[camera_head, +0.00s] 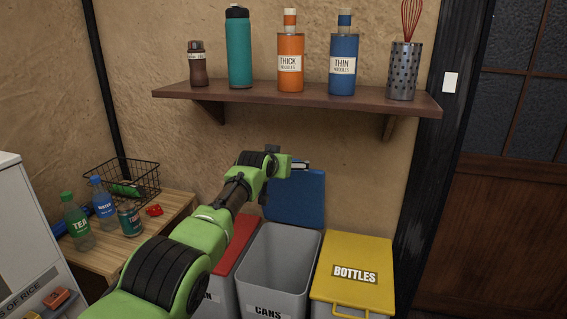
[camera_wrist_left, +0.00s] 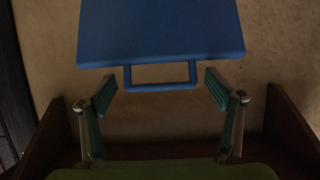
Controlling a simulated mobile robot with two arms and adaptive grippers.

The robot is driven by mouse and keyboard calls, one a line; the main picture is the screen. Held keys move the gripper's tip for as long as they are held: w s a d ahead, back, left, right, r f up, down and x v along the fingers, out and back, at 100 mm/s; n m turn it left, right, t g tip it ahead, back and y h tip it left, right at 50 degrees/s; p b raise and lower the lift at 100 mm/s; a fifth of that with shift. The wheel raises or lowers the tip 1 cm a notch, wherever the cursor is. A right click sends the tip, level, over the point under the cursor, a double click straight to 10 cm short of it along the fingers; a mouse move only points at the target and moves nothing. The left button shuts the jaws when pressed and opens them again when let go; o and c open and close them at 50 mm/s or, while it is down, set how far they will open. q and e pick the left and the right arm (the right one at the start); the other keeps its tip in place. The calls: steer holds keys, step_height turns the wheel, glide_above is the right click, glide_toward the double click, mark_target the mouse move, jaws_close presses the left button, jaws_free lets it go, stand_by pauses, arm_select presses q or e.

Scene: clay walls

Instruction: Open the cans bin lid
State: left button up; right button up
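The cans bin (camera_head: 275,265) is grey, marked CANS, and stands between two other bins with its top open. Its blue lid (camera_head: 296,197) stands raised, near upright, at the bin's back by the wall. The lid (camera_wrist_left: 160,30) also fills the top of the left wrist view, with its blue bar handle (camera_wrist_left: 160,86) toward me. My left gripper (camera_head: 304,165) is at the lid's upper edge. In the left wrist view the gripper (camera_wrist_left: 161,80) is open, with its fingers apart on either side of the handle and not closed on it. My right gripper is not in view.
A red-lidded bin (camera_head: 236,255) stands left and a yellow BOTTLES bin (camera_head: 352,270) right. A wall shelf (camera_head: 290,97) with bottles and canisters hangs above my gripper. A wooden table (camera_head: 100,255) with bottles, a can and a wire basket (camera_head: 120,180) is at left.

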arm_select(q)
steer(key=v, duration=1.2)
stand_by(0.6)
steer(key=shift+r, duration=0.15)
